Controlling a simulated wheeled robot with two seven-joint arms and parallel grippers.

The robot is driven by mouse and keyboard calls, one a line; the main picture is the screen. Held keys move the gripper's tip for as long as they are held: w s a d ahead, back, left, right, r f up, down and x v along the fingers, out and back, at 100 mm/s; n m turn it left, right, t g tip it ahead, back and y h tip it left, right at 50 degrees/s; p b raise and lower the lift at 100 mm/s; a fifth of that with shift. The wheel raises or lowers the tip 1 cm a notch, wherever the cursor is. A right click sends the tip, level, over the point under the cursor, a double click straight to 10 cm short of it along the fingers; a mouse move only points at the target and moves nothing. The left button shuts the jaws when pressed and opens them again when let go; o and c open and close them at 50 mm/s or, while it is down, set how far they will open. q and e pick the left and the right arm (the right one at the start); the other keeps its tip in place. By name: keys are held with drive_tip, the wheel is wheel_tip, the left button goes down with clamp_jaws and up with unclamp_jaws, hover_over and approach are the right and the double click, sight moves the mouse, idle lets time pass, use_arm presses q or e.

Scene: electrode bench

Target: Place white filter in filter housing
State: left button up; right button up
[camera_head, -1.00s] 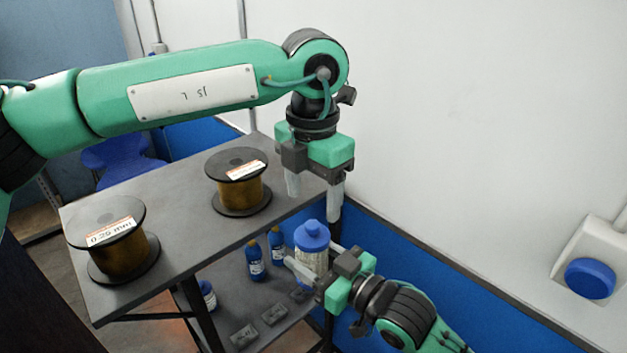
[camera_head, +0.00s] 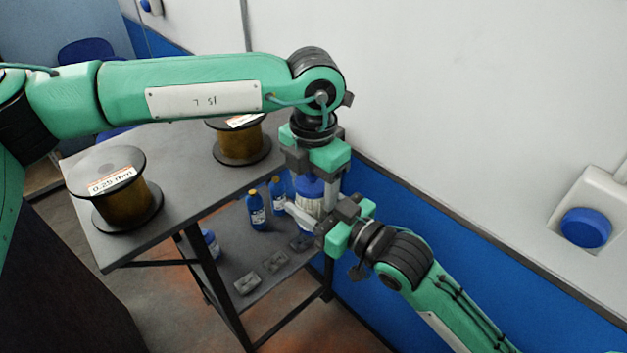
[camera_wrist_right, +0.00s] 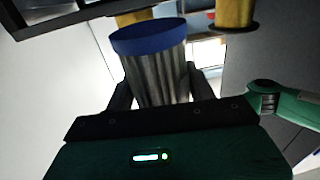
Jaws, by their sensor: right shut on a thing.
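A white cylinder with a blue top (camera_head: 308,205), which looks like the filter, stands upright in my right gripper (camera_head: 312,217). In the right wrist view its pleated, greyish body (camera_wrist_right: 158,80) sits between the two fingers under a blue end cap. My right gripper is shut on it. My left gripper (camera_head: 316,178) points down directly over the blue top and partly hides it. One left finger shows beside the top; whether the jaws touch it is unclear. A white wall fixture with a round blue part (camera_head: 586,228), possibly the filter housing, is at the right.
Two copper-coloured wire spools (camera_head: 121,200) (camera_head: 240,143) stand on the grey table (camera_head: 190,205). Blue bottles (camera_head: 257,210) and small grey blocks (camera_head: 247,284) are on the lower shelf. The white wall is close behind both grippers, with free room along it to the right.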

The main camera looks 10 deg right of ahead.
use_arm(q)
drive_tip(key=c, duration=0.7)
drive_tip(key=shift+c, duration=0.5)
use_arm(e)
drive_tip(key=o, duration=1.4)
drive_tip(key=shift+o, duration=0.2)
